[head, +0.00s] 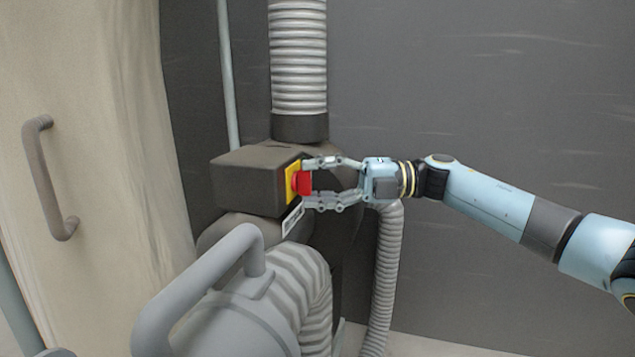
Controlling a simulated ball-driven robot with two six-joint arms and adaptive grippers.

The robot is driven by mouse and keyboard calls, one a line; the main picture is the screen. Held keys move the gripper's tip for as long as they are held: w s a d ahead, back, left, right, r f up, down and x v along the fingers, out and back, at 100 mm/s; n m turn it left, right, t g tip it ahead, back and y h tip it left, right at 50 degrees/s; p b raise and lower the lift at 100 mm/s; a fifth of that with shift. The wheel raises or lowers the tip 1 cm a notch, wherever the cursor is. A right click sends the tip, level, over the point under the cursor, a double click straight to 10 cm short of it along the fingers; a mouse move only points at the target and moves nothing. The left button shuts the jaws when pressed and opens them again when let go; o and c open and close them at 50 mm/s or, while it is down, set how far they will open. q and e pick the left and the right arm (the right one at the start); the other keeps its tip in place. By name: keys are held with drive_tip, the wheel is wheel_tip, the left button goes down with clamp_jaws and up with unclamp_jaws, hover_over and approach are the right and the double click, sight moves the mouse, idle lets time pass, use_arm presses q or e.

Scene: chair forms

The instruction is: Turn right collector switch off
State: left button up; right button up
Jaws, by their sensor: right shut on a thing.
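The right collector's switch is a red knob (302,183) on a yellow plate (290,182), set on the right face of a dark box (245,180). My right gripper (306,184) comes in from the right, with one finger above and one below the red knob. Its fingertips are shut on the knob. The knob's exact turn position is too small to tell. My left gripper is not in view.
A grey ribbed hose (298,60) rises above the box. A thick grey hose (308,290) and a grey handle (195,285) stand below. A thinner hose (386,275) hangs under my right wrist. A pale door with a handle (50,180) is at left.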

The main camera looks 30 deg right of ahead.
drive_tip(key=o, duration=1.2)
drive_tip(key=shift+c, duration=0.2)
drive_tip(key=v, duration=1.2)
